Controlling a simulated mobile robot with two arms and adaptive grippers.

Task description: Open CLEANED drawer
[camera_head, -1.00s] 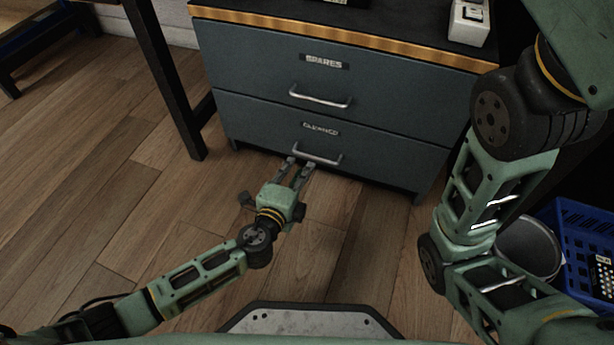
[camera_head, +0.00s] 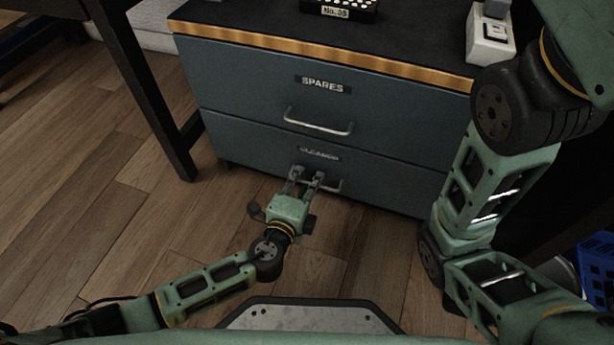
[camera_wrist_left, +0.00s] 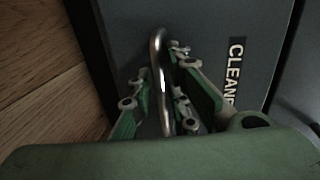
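The CLEANED drawer (camera_head: 238,142) is the lower drawer of a blue-grey cabinet and looks closed. Its label (camera_head: 319,153) shows below the SPARES drawer; it also shows in the left wrist view (camera_wrist_left: 234,75). My left gripper (camera_head: 307,178) is at the drawer front. In the left wrist view its fingers (camera_wrist_left: 160,95) are apart, one on each side of the metal bar handle (camera_wrist_left: 161,60), with gaps visible. The handle's right end (camera_head: 338,186) shows past the fingers in the head view. My right arm is at the right; its gripper is out of view.
The SPARES drawer (camera_head: 322,105) above is closed, with its own bar handle (camera_head: 318,124). A black table leg (camera_head: 152,95) stands left of the cabinet. A white device (camera_head: 490,38) sits on the cabinet top. A blue crate (camera_head: 597,265) is at the right. The wooden floor before the drawers is clear.

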